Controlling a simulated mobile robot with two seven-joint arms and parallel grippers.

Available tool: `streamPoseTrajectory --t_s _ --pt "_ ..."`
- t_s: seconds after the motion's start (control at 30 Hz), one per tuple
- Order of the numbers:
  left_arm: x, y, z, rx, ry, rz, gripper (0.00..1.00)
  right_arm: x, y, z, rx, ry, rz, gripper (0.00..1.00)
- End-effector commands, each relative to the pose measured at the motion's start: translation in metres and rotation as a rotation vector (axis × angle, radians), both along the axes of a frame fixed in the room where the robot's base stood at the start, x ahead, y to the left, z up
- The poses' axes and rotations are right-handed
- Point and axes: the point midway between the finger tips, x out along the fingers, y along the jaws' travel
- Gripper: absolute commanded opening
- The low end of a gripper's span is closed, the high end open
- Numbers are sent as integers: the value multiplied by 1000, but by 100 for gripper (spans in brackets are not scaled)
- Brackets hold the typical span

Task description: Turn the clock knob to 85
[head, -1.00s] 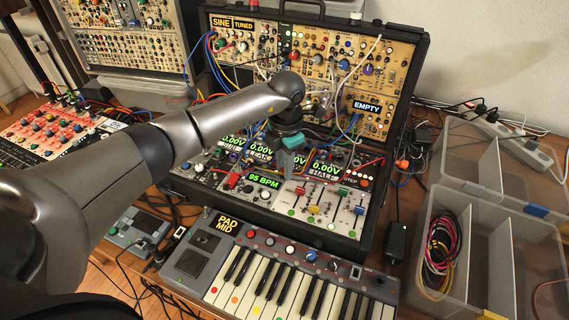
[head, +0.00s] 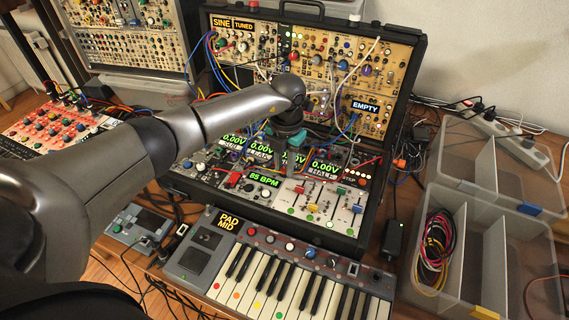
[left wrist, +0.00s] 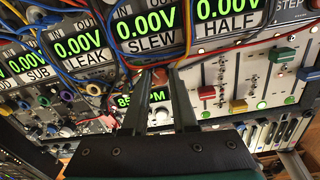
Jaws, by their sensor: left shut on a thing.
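The clock module's green display (head: 263,180) reads 85 BPM in the head view. It is partly covered by my fingers in the left wrist view (left wrist: 126,100). My left gripper (left wrist: 160,76) points at the panel just below the SLEW display, its fingers shut on a small reddish knob, which I take for the clock knob (left wrist: 160,75). In the head view my left gripper (head: 286,160) reaches down onto the lower panel of the case, and the wrist hides the knob. My right gripper is in neither view.
Patch cables (left wrist: 75,30) cross the panel close around my fingers. Sliders (head: 313,208) stand to the right of the display. A keyboard (head: 270,270) lies in front of the case, and a clear bin (head: 490,215) with coiled cables stands at right.

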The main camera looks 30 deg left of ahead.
Motion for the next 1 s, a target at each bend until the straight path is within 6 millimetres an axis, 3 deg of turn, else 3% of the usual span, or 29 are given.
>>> streamPoseTrajectory --t_s 0.17,0.2,0.47,0.77,0.87,1.0 --pt "1 1 1 2 -2 0 0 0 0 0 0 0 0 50" --pt "1 1 1 2 -2 0 29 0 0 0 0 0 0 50" --pt "0 0 0 1 -1 -1 56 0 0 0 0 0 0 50" --pt "0 0 3 0 -1 -2 56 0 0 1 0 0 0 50" --pt "1 0 13 0 -2 -3 56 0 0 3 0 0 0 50" --pt "1 -1 41 0 -6 -2 56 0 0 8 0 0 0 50"
